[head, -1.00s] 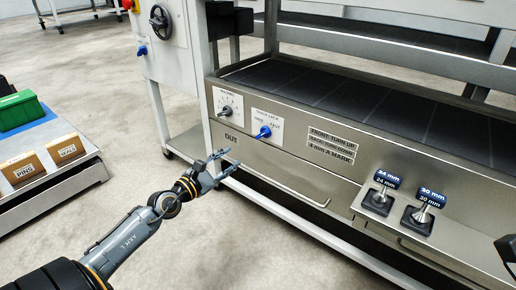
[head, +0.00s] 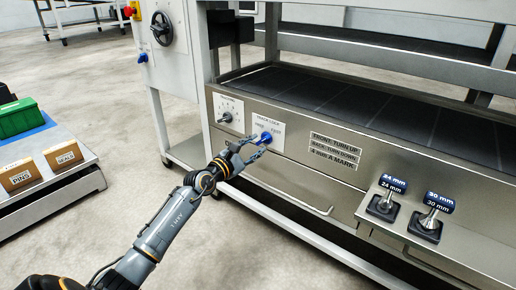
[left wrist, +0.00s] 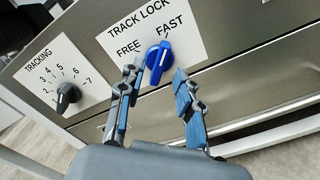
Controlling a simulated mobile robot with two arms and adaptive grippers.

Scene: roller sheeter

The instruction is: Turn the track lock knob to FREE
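The blue track lock knob (head: 266,137) sits on a white plate on the machine's front panel. In the left wrist view the knob (left wrist: 159,58) shows a white line pointing up and slightly right, toward the word FAST (left wrist: 169,27); the word FREE (left wrist: 128,47) is to its left. My left gripper (head: 252,148) is at the knob. In the left wrist view its open fingers (left wrist: 158,72) are on either side of the knob, with a gap on the right; I cannot tell whether the left finger touches. My right gripper is not in view.
A black tracking knob (left wrist: 67,97) with a numbered dial is left of the lock plate (head: 257,122). A drawer handle (head: 290,197) runs below. A handwheel (head: 162,28) is at upper left.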

